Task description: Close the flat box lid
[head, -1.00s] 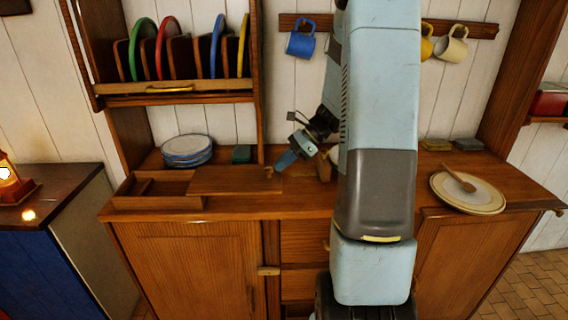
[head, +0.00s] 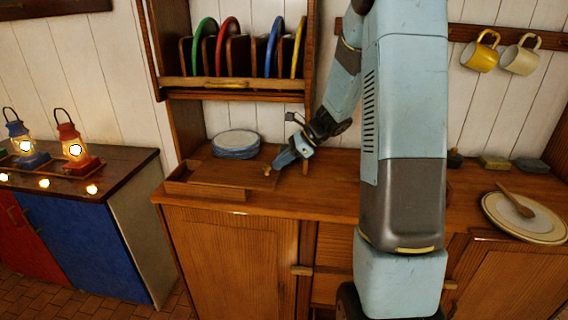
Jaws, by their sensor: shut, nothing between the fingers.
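The flat wooden box (head: 207,193) sits on the left part of the brown counter, near its front edge. Its flat wooden lid (head: 235,173) lies level over much of the box and sticks out past it to the right. A strip at the box's left end is uncovered. A small brass-coloured knob (head: 267,170) is at the lid's right end. My gripper (head: 279,162) is shut and empty, pointing down and left at the lid's right end, close to the knob. I cannot tell whether it touches the knob.
A stack of plates (head: 236,144) stands behind the lid. A plate rack (head: 225,84) hangs above. A large plate with a wooden spoon (head: 522,218) lies on the right. Lit lanterns (head: 74,148) stand on a separate cabinet at the left. The counter front of my gripper is clear.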

